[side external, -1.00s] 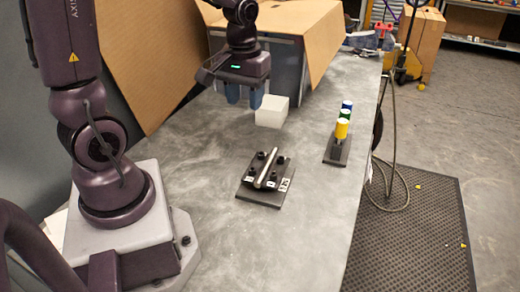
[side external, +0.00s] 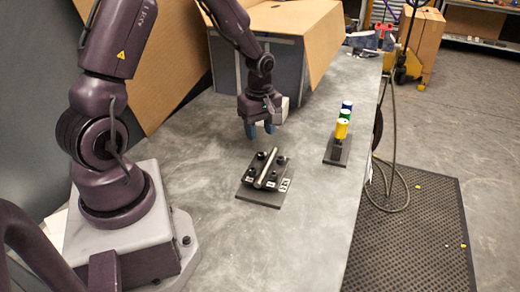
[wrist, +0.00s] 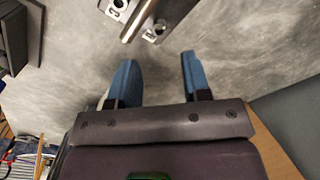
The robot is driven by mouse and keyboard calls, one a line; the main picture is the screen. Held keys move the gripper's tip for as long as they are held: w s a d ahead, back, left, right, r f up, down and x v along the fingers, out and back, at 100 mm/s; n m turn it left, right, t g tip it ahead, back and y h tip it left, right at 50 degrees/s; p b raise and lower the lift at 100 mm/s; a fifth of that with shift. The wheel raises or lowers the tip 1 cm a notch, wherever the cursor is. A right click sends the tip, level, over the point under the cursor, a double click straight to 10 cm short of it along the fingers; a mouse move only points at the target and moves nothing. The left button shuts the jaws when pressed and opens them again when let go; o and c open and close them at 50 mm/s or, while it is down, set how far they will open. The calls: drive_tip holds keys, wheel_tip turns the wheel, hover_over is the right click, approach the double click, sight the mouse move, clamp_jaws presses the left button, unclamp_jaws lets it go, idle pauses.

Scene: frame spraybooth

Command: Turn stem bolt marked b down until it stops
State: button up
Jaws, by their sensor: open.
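The stem clamp (side external: 262,190) is a dark plate on the bench with a silver bar (side external: 267,167) across its middle. Dark bolts (side external: 281,160) stand on both sides of the bar, with small white labels (side external: 284,185) near the front edge. The labels are too small to read, so I cannot tell which bolt is b. My gripper (side external: 261,131) points down above the bench, behind the clamp and apart from it. In the wrist view my gripper (wrist: 157,58) is open and empty, its blue fingers spread. The bar (wrist: 150,16) and two bolts (wrist: 154,33) show beyond the fingertips, partly cut off.
A dark stand (side external: 337,151) with yellow, green and blue capped pieces (side external: 342,128) is at the right. Cardboard and a grey box (side external: 285,66) stand behind. The bench (side external: 310,220) is clear in front of the clamp.

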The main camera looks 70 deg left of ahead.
sight(261, 156)
wheel_tip(261, 156, down, 6)
drive_tip(key=shift+f, duration=0.25)
clamp_jaws()
